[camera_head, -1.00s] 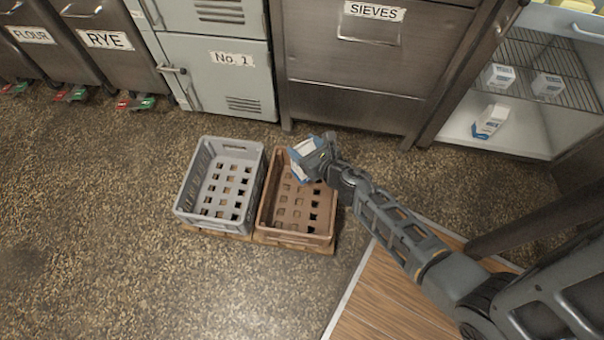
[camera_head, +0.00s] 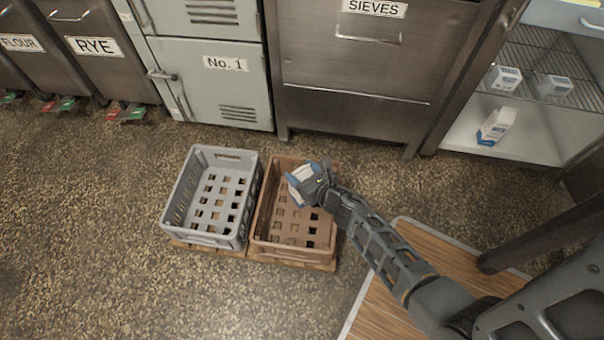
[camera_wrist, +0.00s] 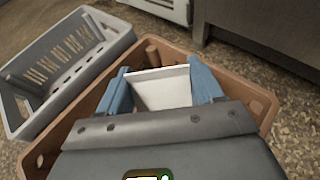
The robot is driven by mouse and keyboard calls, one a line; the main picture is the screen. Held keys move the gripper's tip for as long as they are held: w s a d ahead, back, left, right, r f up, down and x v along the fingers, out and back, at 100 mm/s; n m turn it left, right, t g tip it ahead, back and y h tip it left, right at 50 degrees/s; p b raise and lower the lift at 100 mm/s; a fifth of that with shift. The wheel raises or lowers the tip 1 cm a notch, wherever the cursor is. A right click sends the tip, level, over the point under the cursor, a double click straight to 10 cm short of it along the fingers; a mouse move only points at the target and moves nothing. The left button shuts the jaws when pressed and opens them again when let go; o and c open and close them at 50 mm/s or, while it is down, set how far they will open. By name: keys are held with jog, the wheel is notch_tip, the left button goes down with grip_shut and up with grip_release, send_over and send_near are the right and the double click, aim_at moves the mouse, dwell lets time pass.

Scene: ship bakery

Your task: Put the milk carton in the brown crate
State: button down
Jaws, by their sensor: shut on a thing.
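The milk carton (camera_head: 301,184), white and blue, is held in my gripper (camera_head: 306,181) over the brown crate (camera_head: 294,257). In the wrist view the carton's white face (camera_wrist: 163,87) shows between the two blue fingers of my gripper (camera_wrist: 162,85), which are shut on it. The brown crate (camera_wrist: 258,74) surrounds the carton in that view, with its rim on both sides. The part of the crate below my gripper is hidden. I cannot tell how high the carton is above the crate floor.
A grey crate (camera_head: 205,239) stands just left of the brown crate. An open fridge (camera_head: 528,140) with several cartons is at the right. A wooden table top (camera_head: 385,300) lies near my arm. Steel cabinets line the back; the floor at left is clear.

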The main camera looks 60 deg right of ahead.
jog(key=shift+r, duration=0.1)
jog(key=shift+c, duration=0.8)
grip_release()
jog(key=shift+f, duration=0.2)
